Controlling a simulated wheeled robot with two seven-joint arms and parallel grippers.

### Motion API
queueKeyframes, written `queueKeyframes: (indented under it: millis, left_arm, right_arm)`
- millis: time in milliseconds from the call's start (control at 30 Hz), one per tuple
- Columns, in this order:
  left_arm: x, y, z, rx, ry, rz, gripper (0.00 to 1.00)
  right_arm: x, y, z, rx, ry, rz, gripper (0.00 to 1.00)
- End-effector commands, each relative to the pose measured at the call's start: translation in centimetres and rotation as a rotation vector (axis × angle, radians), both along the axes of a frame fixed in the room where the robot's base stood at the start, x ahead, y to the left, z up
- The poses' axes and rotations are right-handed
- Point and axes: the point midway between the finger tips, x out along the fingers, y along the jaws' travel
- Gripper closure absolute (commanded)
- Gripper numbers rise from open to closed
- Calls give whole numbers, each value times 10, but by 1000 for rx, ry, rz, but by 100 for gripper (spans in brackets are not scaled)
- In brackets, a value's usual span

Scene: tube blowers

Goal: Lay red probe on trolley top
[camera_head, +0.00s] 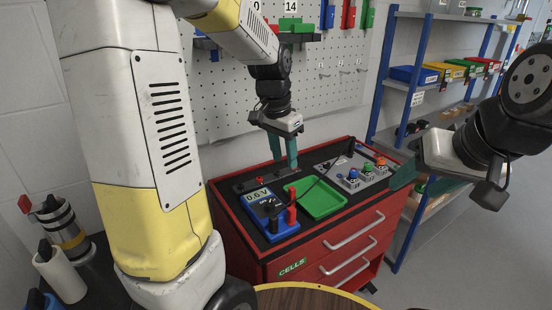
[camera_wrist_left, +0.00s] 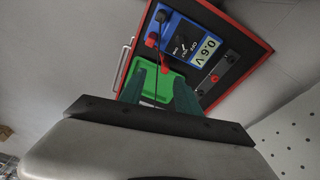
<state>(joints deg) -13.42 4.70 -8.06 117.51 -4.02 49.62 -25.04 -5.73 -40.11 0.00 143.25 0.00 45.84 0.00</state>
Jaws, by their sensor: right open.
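The red probe (camera_head: 291,207) stands roughly upright at the right side of the blue meter (camera_head: 270,215), which reads 0.6 V. In the left wrist view, red probe parts (camera_wrist_left: 165,67) show between the meter (camera_wrist_left: 185,42) and the green tray. The trolley top (camera_head: 226,198) is dark with a red rim. My left gripper (camera_head: 285,166) is open above the back of the trolley top, its green fingers apart and pointing down, with nothing visibly held. It is behind and above the probe. My right gripper (camera_head: 418,184) is open and empty by the trolley's right edge.
A grey box with coloured knobs (camera_head: 353,177) stands further right. Red and black terminals (camera_head: 260,181) sit at the back left. A pegboard (camera_head: 335,85) rises behind; blue shelving (camera_head: 385,75) stands right.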

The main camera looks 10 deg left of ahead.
Motion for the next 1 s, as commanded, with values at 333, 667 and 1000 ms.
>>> queueKeyframes:
  millis: [333, 667, 1000]
  left_arm:
    - [-96, 12, 66, -149, -174, 272, 61]
    - [-163, 14, 79, -248, -292, 459, 61]
    - [-172, 14, 78, -263, -308, 488, 61]
  right_arm:
    - [0, 0, 0, 0, 0, 0, 44]
    - [0, 0, 0, 0, 0, 0, 44]
    - [0, 0, 0, 0, 0, 0, 44]
